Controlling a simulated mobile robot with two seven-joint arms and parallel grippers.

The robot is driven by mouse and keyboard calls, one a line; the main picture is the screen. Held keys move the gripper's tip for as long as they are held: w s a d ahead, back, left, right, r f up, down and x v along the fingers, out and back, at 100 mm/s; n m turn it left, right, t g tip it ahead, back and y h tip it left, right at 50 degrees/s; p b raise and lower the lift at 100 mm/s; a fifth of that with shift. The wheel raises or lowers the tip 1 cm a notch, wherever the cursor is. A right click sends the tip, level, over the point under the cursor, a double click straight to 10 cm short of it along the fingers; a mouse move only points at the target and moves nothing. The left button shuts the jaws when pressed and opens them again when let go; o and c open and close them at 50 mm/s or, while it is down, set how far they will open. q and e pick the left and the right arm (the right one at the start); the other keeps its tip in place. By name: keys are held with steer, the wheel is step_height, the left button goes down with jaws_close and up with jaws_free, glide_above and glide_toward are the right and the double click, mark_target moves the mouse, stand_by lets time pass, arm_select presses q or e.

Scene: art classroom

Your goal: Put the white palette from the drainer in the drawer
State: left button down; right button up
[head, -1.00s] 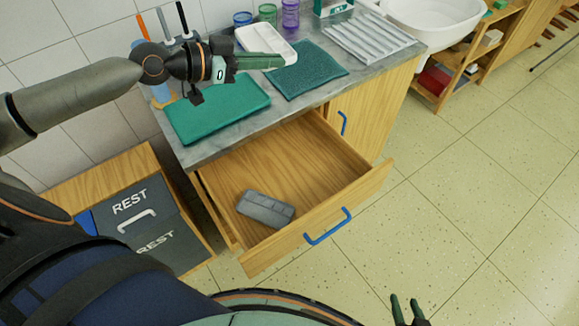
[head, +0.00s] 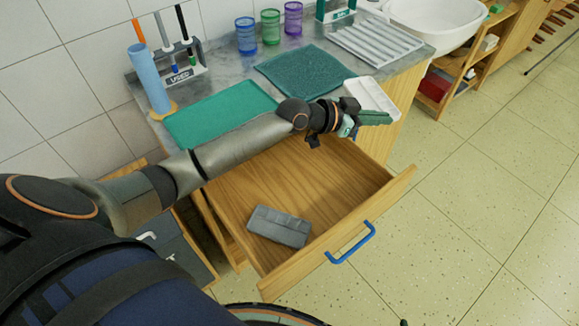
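The white palette (head: 371,96) is in my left gripper (head: 374,117), which is shut on its near edge. The palette is tilted and held off the right front of the counter, beyond the drawer's back right part. The wooden drawer (head: 235,190) is pulled open below my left arm and holds a grey box-like object (head: 279,227) lying near its front. The white slatted drainer (head: 375,41) stands at the back of the counter with no palette on it. Only a dark sliver at the bottom edge, probably my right gripper's tip, shows.
On the counter (head: 215,80) lie a green tray (head: 220,113) and a dark green mat (head: 304,71). Cups, a blue cylinder (head: 149,80) and a marker holder (head: 183,68) stand behind. The drawer front has a blue handle (head: 351,243). Floor to the right is clear.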

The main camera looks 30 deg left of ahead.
arm_select(q)
steer(key=d+f, duration=0.2)
steer(key=d, duration=0.5)
steer(key=s+a+f+b, duration=0.2)
steer(key=s+a+f, duration=0.1)
steer(key=s+f, duration=0.3)
steer(key=s+a+f+b, duration=0.2)
steer(key=s+f, duration=0.3)
steer(key=f, duration=0.3)
steer(key=shift+s+a+f+m, duration=0.25)
steer(key=shift+s+a+m, duration=0.1)
steer(key=shift+a, duration=0.45)
steer(key=c, duration=1.4)
jaws_free()
steer(key=shift+c, duration=0.2)
steer(key=o, duration=0.4)
arm_select(e)
steer(key=a+f, duration=0.1)
steer(key=w+a+f, duration=0.1)
steer(key=f, duration=0.1)
steer(key=shift+w+y, duration=0.1)
steer(key=shift+y, duration=0.3)
